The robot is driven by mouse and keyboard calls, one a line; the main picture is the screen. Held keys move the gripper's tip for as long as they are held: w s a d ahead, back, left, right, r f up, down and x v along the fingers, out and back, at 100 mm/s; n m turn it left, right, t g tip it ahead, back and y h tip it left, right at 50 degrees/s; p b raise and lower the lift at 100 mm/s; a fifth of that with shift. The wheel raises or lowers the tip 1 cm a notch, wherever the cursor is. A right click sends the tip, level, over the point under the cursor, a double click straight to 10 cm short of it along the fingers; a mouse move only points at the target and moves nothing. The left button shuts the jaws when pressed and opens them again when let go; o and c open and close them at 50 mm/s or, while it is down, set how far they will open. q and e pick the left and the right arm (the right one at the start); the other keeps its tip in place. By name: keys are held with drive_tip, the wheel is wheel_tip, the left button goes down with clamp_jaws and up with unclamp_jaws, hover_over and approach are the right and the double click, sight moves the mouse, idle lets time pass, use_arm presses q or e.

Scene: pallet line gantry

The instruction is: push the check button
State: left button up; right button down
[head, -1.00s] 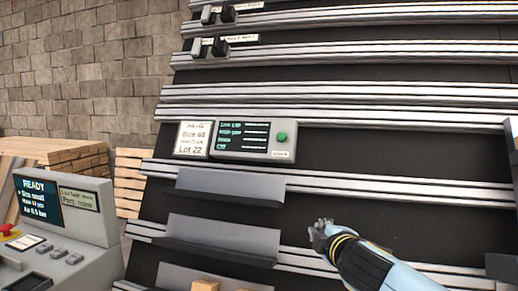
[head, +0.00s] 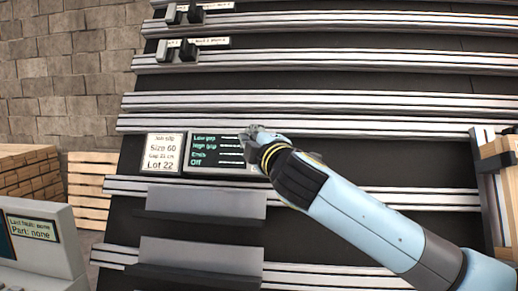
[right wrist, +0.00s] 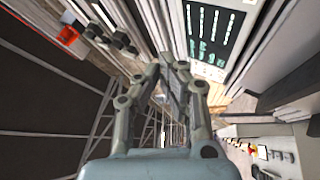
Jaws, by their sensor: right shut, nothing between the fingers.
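The check panel (head: 212,160) is a grey box with a dark screen showing lines of green text, fixed on the rail rack. The round green button at its right end is hidden in the head view behind my right gripper (head: 250,142). That gripper is shut and empty, its tips over the right part of the panel; I cannot tell whether they touch it. In the right wrist view the shut fingers (right wrist: 174,78) point away from the camera, with the panel screen (right wrist: 212,32) beyond them at upper right. The button does not show there. My left gripper is out of view.
A white card (head: 163,153) reading "Size 60, Lot 22" sits left of the panel. Grey shelf plates (head: 205,203) stick out below it. A console (head: 40,240) stands at lower left, and a wooden crate (head: 500,165) at the right edge.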

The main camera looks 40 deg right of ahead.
drive_tip(key=shift+w+f, duration=0.1)
drive_tip(key=w+d+f+b, duration=0.4)
drive_tip(key=d+b, duration=0.1)
drive_tip(key=d, duration=0.1)
drive_tip(key=shift+w, duration=0.35)
drive_tip(key=shift+d+f, duration=0.15)
idle(1.4)
drive_tip(key=shift+w+d, duration=0.2)
drive_tip(key=shift+w, duration=0.05)
